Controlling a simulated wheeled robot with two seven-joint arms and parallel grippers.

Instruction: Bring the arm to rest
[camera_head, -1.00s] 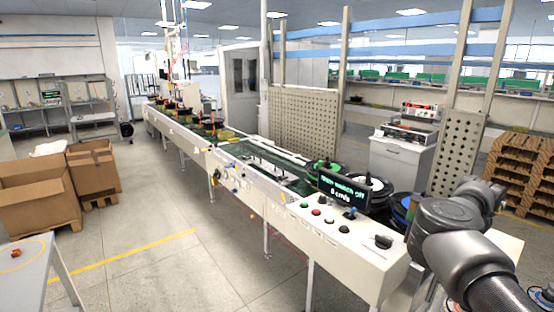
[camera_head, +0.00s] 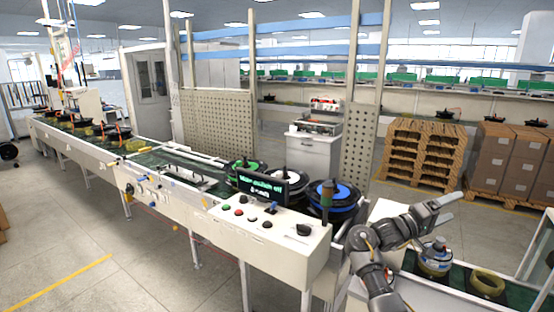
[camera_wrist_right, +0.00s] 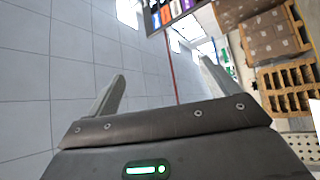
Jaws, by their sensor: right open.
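My right arm comes in at the lower right of the head view, bent, with its right gripper (camera_head: 447,208) pointing to the right above the end of the line. Its two fingers are apart and nothing is between them. In the right wrist view the same gripper (camera_wrist_right: 160,95) shows both fingers spread wide, with only floor and distant shelving beyond. My left gripper is not in the head view.
A conveyor line (camera_head: 160,158) runs away to the left, with a control panel (camera_head: 262,240) at its near end. Hub motors (camera_head: 333,195) stand behind it. A motor (camera_head: 435,262) and a yellow ring (camera_head: 487,283) lie below my right gripper. Pallets (camera_head: 425,150) stand behind.

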